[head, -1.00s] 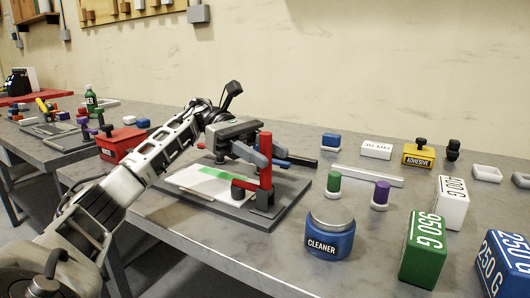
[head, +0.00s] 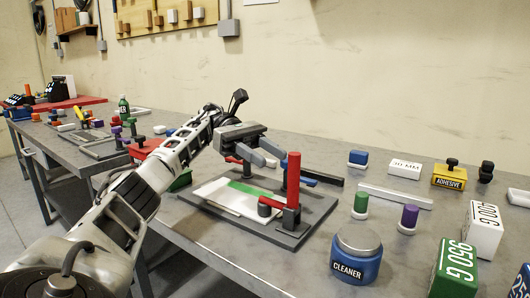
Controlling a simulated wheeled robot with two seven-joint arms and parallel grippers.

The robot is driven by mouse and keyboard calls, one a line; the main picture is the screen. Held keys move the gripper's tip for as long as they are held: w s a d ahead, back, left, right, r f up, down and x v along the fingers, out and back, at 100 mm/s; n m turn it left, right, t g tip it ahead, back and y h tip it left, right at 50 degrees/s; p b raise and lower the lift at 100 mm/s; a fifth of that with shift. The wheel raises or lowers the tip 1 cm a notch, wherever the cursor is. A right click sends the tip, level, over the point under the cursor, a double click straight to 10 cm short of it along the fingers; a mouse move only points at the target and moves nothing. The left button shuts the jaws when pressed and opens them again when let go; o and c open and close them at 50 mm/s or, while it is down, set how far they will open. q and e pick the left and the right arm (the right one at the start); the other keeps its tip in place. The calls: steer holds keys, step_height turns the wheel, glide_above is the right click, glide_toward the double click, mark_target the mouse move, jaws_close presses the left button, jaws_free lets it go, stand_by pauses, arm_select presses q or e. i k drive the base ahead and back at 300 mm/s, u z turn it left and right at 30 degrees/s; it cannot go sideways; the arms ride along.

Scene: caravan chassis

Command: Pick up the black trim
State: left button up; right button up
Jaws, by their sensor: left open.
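A black bar (head: 318,178), which looks like the black trim, lies behind the red post at the back right of the grey jig plate (head: 310,222). Its left part is partly hidden by the post and a blue piece. My left gripper (head: 276,161) is open and empty. It hangs above the back of the jig, left of the red post (head: 293,179) and left of the black bar. My right gripper is out of view.
A white sheet with a green strip (head: 240,193) lies on the jig. A cleaner jar (head: 357,258), a light bar (head: 396,196) and several labelled blocks stand to the right. A red box (head: 147,149) stands left, near my arm.

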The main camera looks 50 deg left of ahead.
mark_target(339, 181)
steer(key=k, duration=1)
